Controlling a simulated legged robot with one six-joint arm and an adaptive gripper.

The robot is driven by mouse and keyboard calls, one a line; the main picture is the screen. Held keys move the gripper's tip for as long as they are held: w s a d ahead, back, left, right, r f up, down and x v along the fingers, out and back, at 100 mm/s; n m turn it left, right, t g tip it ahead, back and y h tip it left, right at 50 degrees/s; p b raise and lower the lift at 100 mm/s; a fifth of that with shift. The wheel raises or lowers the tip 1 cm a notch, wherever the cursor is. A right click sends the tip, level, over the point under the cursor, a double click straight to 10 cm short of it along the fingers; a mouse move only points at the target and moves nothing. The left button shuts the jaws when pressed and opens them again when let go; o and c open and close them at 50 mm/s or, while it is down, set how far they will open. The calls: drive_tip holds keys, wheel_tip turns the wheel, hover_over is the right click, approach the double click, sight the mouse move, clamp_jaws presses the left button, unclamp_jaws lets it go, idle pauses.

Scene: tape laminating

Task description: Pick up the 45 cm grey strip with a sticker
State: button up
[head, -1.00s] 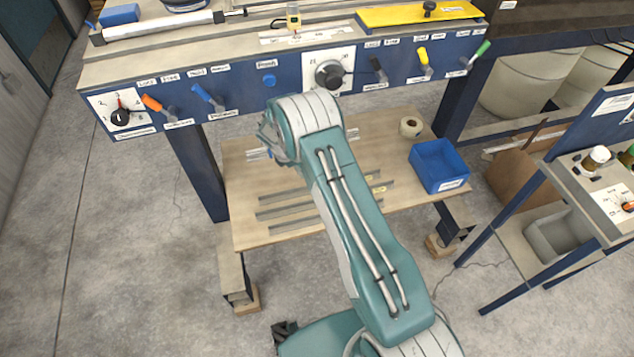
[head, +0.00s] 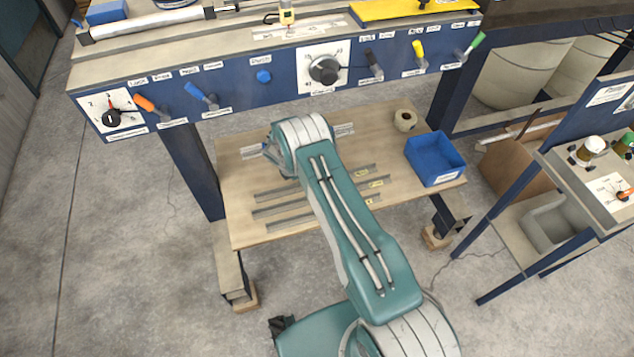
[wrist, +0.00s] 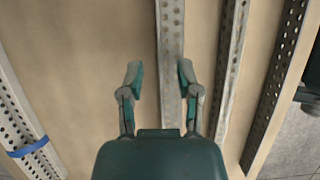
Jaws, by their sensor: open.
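Several grey perforated strips (head: 285,193) lie side by side on the wooden lower shelf in the head view, partly hidden by my arm. Small yellow stickers (head: 376,184) show near their right ends; their lettering is too small to read, so I cannot tell which strip is 45 cm. In the wrist view, my gripper (wrist: 160,70) is open and empty, pointing at a light grey strip (wrist: 171,35) that runs between its fingertips, nearer the right one. A second strip (wrist: 233,60) and a darker one (wrist: 277,80) lie to the right. The gripper is hidden in the head view.
Strips with blue tape (wrist: 28,147) lie at the left of the wrist view. A blue bin (head: 436,160) and a tape roll (head: 405,120) stand on the shelf's right side. The workbench with levers and dials (head: 263,76) overhangs the shelf's back.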

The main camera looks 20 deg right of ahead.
drive_tip(key=shift+d+f, duration=0.3)
drive_tip(key=shift+f, duration=0.2)
clamp_jaws()
